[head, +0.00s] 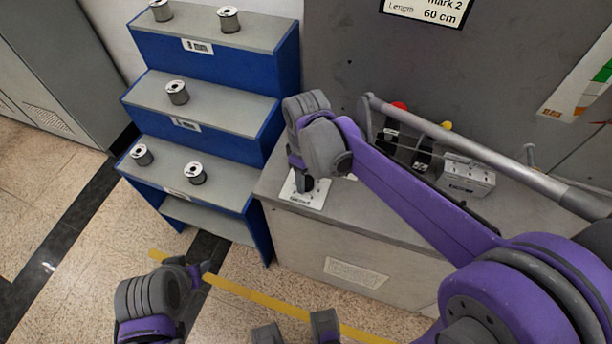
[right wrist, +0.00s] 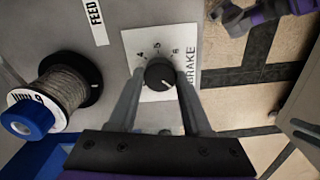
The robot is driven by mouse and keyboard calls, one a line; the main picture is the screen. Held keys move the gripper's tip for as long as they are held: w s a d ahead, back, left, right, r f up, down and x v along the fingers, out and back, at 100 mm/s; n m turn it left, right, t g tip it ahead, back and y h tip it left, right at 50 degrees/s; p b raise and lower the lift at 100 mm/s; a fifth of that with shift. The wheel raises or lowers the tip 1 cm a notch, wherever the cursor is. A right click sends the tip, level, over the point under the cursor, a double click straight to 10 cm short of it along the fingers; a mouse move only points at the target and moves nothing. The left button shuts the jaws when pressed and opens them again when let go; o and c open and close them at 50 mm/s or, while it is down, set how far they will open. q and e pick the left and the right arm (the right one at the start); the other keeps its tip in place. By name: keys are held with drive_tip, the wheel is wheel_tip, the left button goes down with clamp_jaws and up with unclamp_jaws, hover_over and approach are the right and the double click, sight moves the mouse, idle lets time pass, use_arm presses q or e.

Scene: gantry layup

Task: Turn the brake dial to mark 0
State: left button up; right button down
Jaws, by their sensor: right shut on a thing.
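The brake dial (right wrist: 160,74) is a dark round knob on a white plate (right wrist: 131,41) lettered BRAKE in the right wrist view. Marks 4, 5 and 6 show along its upper side. A pale pointer line on the knob points to the lower right of the picture, away from 5; the marks there are hidden. My right gripper (right wrist: 160,82) is shut on the knob, one finger on each side. In the head view it reaches down (head: 303,182) to the plate (head: 308,196) on the bench corner, hiding the knob. My left gripper (head: 194,276) hangs low at the left, its jaws unclear.
A blue stepped rack (head: 258,148) with several wire spools stands left of the grey bench (head: 350,233). A wire spool (right wrist: 60,92) sits beside the dial in the right wrist view. A grey labelled block (head: 466,178) stands farther right on the bench. The floor at left is open.

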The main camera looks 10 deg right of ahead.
sight(306, 181)
idle(0.4)
drive_tip(key=shift+c, duration=1.7)
unclamp_jaws()
wheel_tip(306, 181, up, 11)
drive_tip(key=shift+p, duration=0.45)
drive_tip(key=s+d+f+m+t, duration=0.1)
drive_tip(key=s+d+f+m, duration=0.1)
drive_tip(key=s+f+m, duration=0.1)
drive_tip(key=s+d+f+m+t+p, duration=0.1)
drive_tip(key=s+d+f+m+t, duration=0.1)
drive_tip(key=s, duration=0.4)
drive_tip(key=s+d+f+m+t+p, duration=0.1)
drive_tip(key=s+d+f+m+t, duration=0.1)
drive_tip(key=s+d+f+m, duration=0.1)
drive_tip(key=shift+s+f+m, duration=0.2)
drive_tip(key=shift+s+m, duration=0.05)
drive_tip(key=shift+s, duration=0.25)
drive_tip(key=shift+s+f+m, duration=0.2)
drive_tip(key=shift+s+m, duration=0.05)
drive_tip(key=shift+s, duration=0.2)
